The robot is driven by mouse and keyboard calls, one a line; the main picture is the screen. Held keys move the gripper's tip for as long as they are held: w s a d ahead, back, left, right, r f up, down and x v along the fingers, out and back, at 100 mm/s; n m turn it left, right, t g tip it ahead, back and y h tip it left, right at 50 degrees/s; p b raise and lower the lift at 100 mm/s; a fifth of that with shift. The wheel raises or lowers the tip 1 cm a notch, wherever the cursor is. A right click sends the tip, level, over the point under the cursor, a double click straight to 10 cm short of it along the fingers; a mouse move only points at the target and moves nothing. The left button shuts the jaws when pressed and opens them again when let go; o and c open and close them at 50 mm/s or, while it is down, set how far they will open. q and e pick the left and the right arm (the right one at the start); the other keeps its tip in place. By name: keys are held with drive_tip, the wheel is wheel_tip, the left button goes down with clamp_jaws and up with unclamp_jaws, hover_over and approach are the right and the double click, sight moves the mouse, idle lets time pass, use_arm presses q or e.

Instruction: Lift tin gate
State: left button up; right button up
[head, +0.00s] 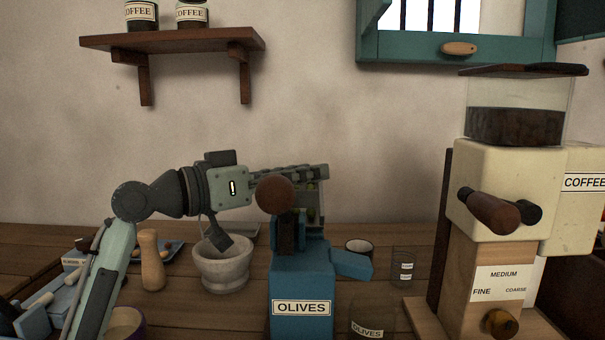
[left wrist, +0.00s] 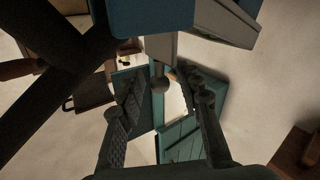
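The blue olives tin (head: 301,275) stands on the counter, with a short blue spout on its right side. A round brown knob (head: 275,194) sits above a dark upright piece (head: 288,232) at the tin's top. My left gripper (head: 318,172) reaches in from the left at the knob's height, its fingers pointing right and partly hidden behind the knob. My right gripper is out of view.
A stone mortar (head: 222,270) and a wooden pestle-like piece (head: 151,262) stand left of the tin. A dark cup (head: 358,247), a labelled glass (head: 403,266) and an olives jar (head: 372,318) are right. A large coffee grinder (head: 490,200) stands farther right.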

use_arm(q)
drive_tip(key=v, duration=1.2)
idle(0.3)
